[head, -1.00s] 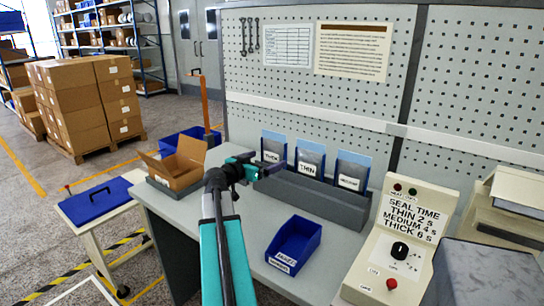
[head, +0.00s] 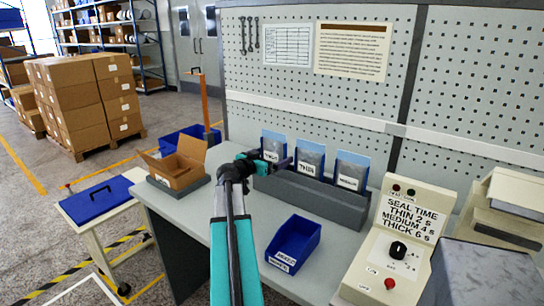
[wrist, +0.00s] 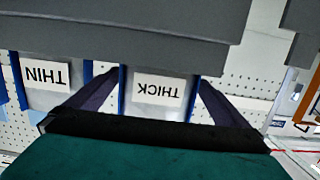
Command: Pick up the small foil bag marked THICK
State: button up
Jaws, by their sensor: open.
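The small foil bag marked THICK (head: 273,144) stands upright at the left end of a grey rack (head: 318,193), with a blue edge around its silvery front. It also shows in the wrist view, its label upside down (wrist: 158,90). My gripper (head: 287,162) is in front of this bag. In the wrist view my gripper's two dark fingers are spread (wrist: 157,84), one on each side of the THICK bag, with nothing clamped. I cannot tell whether either finger touches it. The bag marked THIN (head: 310,157) stands beside it; it also shows in the wrist view (wrist: 42,78).
A third bag (head: 351,171) stands at the rack's right end. A blue bin (head: 293,244) sits on the bench in front. An open cardboard box (head: 179,166) is at the left, and a sealing-time control box (head: 393,245) at the right. A pegboard (head: 330,95) rises behind the rack.

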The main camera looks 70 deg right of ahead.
aim_at(279, 153)
jog(key=shift+p+x, duration=0.75)
jog(key=shift+x, duration=1.45)
jog(key=c, duration=0.9)
